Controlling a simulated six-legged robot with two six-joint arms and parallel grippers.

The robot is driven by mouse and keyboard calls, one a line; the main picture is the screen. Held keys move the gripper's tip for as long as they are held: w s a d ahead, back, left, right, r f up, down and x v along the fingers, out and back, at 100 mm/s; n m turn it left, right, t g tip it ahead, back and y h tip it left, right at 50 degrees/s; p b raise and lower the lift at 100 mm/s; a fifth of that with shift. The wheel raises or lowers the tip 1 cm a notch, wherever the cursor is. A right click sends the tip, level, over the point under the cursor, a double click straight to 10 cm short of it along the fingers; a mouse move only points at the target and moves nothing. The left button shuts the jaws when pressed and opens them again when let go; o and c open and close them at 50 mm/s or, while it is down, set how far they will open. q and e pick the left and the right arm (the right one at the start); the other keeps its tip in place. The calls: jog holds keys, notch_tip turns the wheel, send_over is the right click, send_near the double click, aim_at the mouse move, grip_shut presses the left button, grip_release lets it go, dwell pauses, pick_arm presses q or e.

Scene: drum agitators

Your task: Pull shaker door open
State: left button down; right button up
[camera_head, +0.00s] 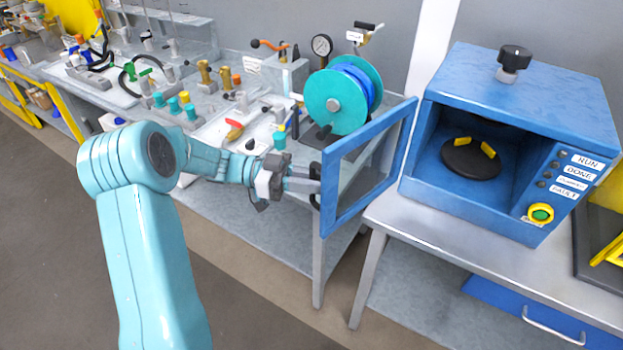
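The shaker is a blue box (515,85) on the bench at the right, with its front open. Inside is a dark round platform (470,160) with yellow clamps. Its blue-framed door (333,200) is swung wide to the left, and the bench shows through its clear pane. A black handle (315,200) is on the door's free edge. My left gripper (308,184) is at this handle, its fingers closed around it, with handle showing above and below them. The exact finger contact is small and partly hidden. My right gripper is not in view.
A teal reel (342,97) stands on the left bench just behind the door. Valves, fittings and tools crowd that bench. A round black knob (513,60) is on the shaker's top, and a yellow-ringed green button (540,213) on its front. The floor (260,300) is clear.

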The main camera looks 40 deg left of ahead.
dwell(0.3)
pick_arm(q)
jog(key=c, duration=1.2)
grip_release()
jog(key=shift+d, duration=0.1)
jog(key=shift+b+v, duration=1.55)
jog(key=shift+v, duration=6.55)
jog(key=shift+w, duration=0.1)
